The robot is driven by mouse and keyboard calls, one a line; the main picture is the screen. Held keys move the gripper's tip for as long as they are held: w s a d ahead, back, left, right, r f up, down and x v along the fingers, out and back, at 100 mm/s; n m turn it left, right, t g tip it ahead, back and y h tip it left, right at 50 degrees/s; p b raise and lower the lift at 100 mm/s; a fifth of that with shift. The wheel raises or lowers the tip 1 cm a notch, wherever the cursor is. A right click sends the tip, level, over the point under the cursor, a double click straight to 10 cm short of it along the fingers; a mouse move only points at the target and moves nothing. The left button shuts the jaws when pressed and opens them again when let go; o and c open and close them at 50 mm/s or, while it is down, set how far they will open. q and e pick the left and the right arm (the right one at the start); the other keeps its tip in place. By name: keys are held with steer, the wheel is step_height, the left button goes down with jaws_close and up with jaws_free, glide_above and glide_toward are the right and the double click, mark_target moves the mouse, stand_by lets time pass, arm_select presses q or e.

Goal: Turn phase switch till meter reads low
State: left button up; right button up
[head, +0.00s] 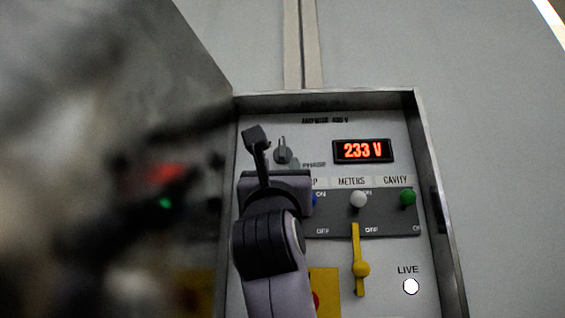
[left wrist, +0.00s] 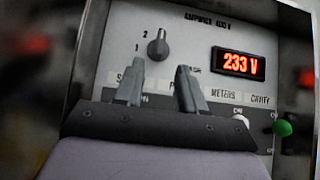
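The phase switch (head: 283,152) is a dark round knob with a raised grip, near the top left of the control panel. It also shows in the left wrist view (left wrist: 157,47), with the numbers 1 and 2 at its left. The meter (head: 363,150) is a red display reading 233 V, and it reads the same in the left wrist view (left wrist: 238,64). My left gripper (head: 274,150) is open and empty. In the left wrist view its two fingers (left wrist: 159,72) stand apart, with the knob above and between their tips. My right gripper is out of view.
A grey strip below holds toggles with a white knob (head: 358,199) and a green knob (head: 407,198). A yellow lever (head: 361,268) hangs beneath, and a white LIVE lamp (head: 411,286) sits lower right. The metal cabinet rim (head: 428,150) frames the panel. A blurred reflective surface (head: 110,130) fills the left.

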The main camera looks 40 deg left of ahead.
mark_target(281, 153)
arm_select(q)
steer(key=p+x, duration=0.3)
steer(key=x, duration=0.4)
steer(key=shift+r, duration=0.15)
jaws_close()
